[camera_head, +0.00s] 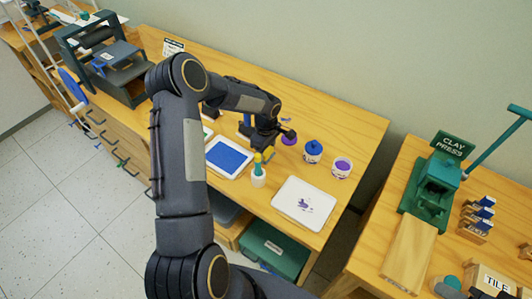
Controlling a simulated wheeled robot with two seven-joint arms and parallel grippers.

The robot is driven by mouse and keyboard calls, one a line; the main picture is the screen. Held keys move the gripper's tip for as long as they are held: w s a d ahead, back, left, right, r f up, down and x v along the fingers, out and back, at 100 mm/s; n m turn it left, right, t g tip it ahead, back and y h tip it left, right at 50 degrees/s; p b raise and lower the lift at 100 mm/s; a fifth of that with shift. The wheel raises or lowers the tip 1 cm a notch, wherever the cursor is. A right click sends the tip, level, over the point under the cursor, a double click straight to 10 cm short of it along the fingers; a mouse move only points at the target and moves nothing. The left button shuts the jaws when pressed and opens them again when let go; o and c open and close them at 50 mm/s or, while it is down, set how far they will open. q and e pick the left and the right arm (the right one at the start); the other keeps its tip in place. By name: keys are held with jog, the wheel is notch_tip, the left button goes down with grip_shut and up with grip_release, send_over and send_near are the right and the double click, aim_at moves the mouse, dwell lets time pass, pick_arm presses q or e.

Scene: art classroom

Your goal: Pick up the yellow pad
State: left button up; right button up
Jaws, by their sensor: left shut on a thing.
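My left gripper (266,141) is over the middle of the wooden table, pointing down, small and dark in the picture. The gripper body hides the rest, and I cannot tell whether the pad is clear of the table. My right gripper is not in view.
A white bottle (258,178) with a yellow-green top stands close below the gripper. A blue-filled tray (229,155), a white tray (304,203) with purple marks, a blue-lidded jar (312,152) and a purple jar (341,168) surround it. A green clay press (432,190) stands on the right table.

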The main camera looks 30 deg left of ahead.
pick_arm(q)
notch_tip(320, 180, up, 10)
jog(key=shift+b, duration=1)
